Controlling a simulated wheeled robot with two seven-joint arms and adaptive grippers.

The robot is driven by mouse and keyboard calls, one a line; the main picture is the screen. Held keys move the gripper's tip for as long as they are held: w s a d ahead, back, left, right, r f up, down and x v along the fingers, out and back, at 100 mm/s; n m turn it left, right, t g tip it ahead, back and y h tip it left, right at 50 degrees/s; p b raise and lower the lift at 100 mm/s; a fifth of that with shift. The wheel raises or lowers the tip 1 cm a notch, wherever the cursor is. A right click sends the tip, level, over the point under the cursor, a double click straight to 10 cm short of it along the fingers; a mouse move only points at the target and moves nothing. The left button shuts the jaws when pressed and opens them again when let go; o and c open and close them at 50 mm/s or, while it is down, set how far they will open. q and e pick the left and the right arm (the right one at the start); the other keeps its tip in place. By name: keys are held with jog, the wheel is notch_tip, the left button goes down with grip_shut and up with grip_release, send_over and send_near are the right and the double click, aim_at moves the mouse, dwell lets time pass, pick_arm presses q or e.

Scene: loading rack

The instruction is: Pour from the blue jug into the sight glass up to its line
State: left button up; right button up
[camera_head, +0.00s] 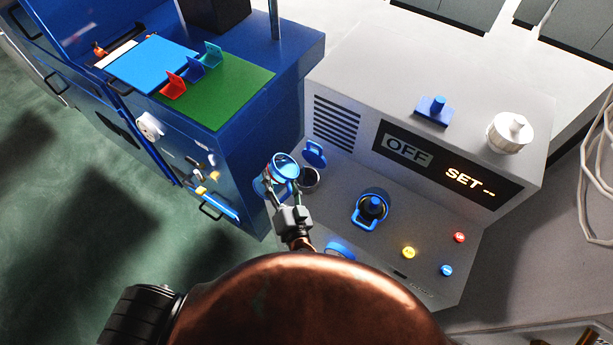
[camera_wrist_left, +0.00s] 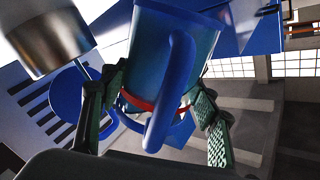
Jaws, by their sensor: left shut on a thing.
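The blue jug (camera_head: 285,165) is in my left gripper (camera_head: 291,212), off the left edge of the grey machine. In the left wrist view the jug (camera_wrist_left: 172,75) shows its rim and long handle, with my left gripper's fingers (camera_wrist_left: 160,115) on either side. A red band (camera_wrist_left: 150,106) crosses low behind the handle; I cannot tell if it belongs to the jug. Just right of the jug is a round open port (camera_head: 309,180) with a raised blue lid (camera_head: 315,153). I cannot clearly make out the sight glass or its line. My right gripper is out of view.
The grey machine (camera_head: 340,95) has a display reading OFF and SET, and several coloured buttons. A black cap with a blue handle (camera_head: 372,207) stands right of the port. A blue cabinet (camera_head: 240,125) with a green top (camera_head: 225,95) stands left, leaving a narrow gap.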

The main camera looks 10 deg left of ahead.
pick_arm(q)
jog(key=shift+p, duration=0.4)
jog(key=shift+w+d+m+p, duration=0.1)
jog(key=shift+d+m+p, duration=0.05)
jog(key=shift+m+p, duration=0.45)
dwell(0.6)
jog(key=shift+f+m+p, duration=0.15)
jog(key=shift+m+p, duration=0.15)
jog(key=shift+p, duration=0.2)
dwell(0.4)
jog(key=shift+f+m+p, duration=0.2)
jog(key=shift+m+p, duration=0.3)
jog(key=shift+p, duration=0.3)
dwell(0.8)
jog(key=shift+f+m+p, duration=0.2)
jog(key=shift+m+p, duration=0.4)
jog(key=shift+p, duration=0.3)
dwell(1.3)
